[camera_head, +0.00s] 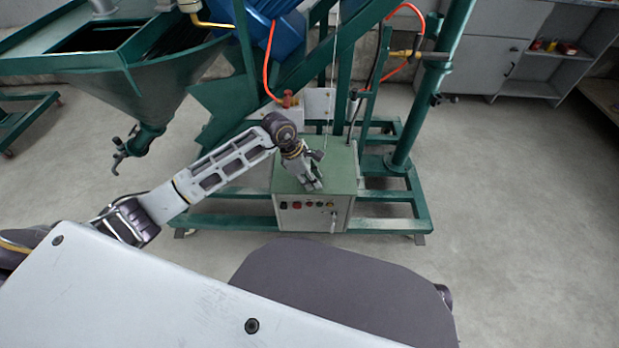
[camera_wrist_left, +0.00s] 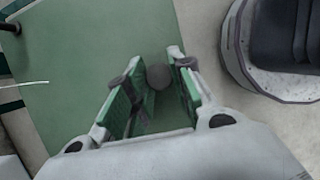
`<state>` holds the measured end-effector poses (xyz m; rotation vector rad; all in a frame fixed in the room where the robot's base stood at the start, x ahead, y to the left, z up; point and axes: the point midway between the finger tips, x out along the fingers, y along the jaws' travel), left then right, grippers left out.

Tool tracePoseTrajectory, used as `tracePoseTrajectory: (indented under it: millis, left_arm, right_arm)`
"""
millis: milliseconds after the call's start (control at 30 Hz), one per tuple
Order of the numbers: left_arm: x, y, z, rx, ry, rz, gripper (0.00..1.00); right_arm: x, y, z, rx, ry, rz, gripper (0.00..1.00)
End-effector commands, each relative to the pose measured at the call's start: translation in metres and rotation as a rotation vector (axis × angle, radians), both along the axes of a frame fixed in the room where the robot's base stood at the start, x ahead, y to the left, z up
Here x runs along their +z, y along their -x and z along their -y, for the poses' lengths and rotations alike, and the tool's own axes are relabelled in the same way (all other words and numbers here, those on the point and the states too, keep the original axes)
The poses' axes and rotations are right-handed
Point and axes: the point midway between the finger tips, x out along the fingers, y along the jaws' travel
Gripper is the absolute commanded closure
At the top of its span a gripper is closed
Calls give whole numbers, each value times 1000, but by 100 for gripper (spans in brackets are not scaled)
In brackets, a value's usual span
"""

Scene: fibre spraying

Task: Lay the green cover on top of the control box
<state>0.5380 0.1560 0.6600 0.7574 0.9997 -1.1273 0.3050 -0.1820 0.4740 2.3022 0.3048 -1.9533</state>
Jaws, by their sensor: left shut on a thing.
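The control box (camera_head: 297,217) stands on the floor within the green frame, its pale front carrying a row of coloured buttons and a switch. The flat green cover (camera_head: 343,170) shows at its top; from this angle I cannot tell whether it fully touches the box. My left gripper (camera_head: 314,185) reaches down over the cover near its front edge. In the left wrist view, the green cover (camera_wrist_left: 85,75) spreads under the fingers, with pale floor beyond its edge. The left gripper (camera_wrist_left: 156,80) is shut on a round grey knob, apparently the cover's. My right gripper is out of view.
A green machine frame (camera_head: 408,110) with a post and orange hoses rises behind and right of the box. A green hopper (camera_head: 165,85) hangs at the upper left. A grey cabinet (camera_head: 490,55) stands at the back right. The floor (camera_head: 510,200) to the right is clear.

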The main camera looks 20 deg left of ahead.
Motion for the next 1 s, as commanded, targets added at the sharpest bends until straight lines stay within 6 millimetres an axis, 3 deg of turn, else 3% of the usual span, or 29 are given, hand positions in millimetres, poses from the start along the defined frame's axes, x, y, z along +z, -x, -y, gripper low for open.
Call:
tracePoseTrajectory:
  millis: [433, 467, 600, 1000]
  left_arm:
    - [-3, 0, 0, 0, 0, 1, 100]
    - [-2, 0, 0, 0, 0, 1, 74]
    - [-2, 0, 0, 0, 0, 0, 56]
    - [-1, 0, 1, 0, 1, 0, 55]
  right_arm:
    - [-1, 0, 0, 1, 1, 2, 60]
    - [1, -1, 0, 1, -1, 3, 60]
    - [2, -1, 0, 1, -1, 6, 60]
    - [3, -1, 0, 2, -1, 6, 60]
